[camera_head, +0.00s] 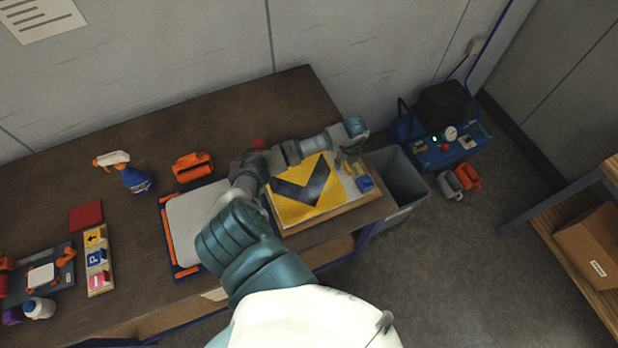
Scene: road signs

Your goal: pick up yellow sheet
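The yellow sheet (319,174) bears a black chevron and lies on a light wooden board (340,212) at the right end of the table. My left forearm crosses in front of its left part and hides some of it. My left gripper (347,171) is above the board by the sheet's right edge, pointing down. Its fingers are small and dark here, so I cannot tell whether they are open, or whether they touch the sheet. My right gripper is not in view.
A blue block (365,184) sits on the board beside the gripper. A white panel in an orange-edged frame (167,235), an orange tool (192,168) and a spray bottle (135,180) are to the left. A grey bin (411,196) stands right of the table.

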